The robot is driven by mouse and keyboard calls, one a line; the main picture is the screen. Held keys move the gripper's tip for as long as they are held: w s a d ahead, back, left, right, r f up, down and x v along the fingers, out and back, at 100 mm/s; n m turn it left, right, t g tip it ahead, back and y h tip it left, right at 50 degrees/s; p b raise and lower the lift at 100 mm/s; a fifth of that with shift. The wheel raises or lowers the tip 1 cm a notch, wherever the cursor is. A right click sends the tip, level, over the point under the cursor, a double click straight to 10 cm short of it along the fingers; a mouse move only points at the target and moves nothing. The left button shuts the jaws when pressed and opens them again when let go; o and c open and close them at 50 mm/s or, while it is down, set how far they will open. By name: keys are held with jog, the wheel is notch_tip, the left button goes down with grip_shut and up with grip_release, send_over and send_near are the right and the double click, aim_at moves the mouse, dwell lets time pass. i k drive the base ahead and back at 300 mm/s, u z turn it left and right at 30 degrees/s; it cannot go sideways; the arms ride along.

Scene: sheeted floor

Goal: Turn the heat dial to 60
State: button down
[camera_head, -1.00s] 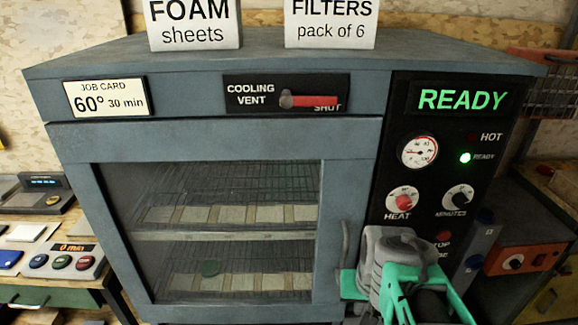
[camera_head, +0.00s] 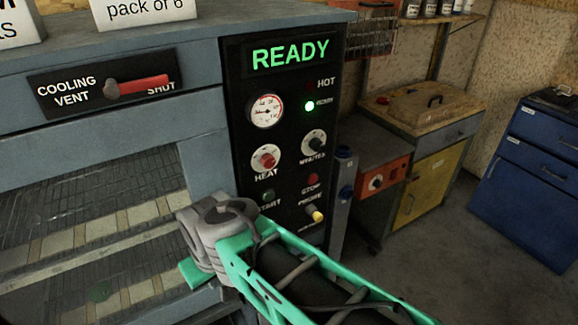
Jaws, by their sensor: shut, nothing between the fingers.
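The heat dial (camera_head: 266,159) is a red knob on a round white scale, labelled HEAT, on the oven's black control panel (camera_head: 240,120). Its scale marks and pointer are too small to read. My gripper (camera_head: 200,250) is grey and green, low and to the left of the dial, in front of the oven's door side. It is shut and empty, apart from the dial. Its fingertips are partly hidden by its own body. The temperature gauge (camera_head: 266,111) sits above the dial. The green READY display (camera_head: 290,54) is lit.
The minutes dial (camera_head: 314,143) is right of the heat dial. The start button (camera_head: 268,196), red stop button (camera_head: 313,180) and yellow probe knob (camera_head: 316,215) are below. Open floor lies right, before a blue cabinet (camera_head: 535,165).

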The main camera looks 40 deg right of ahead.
aim_at(267, 161)
jog(key=z, duration=0.45)
jog(key=k, duration=1.05)
jog(key=u, duration=0.45)
jog(key=i, duration=0.65)
jog(key=u, duration=0.65)
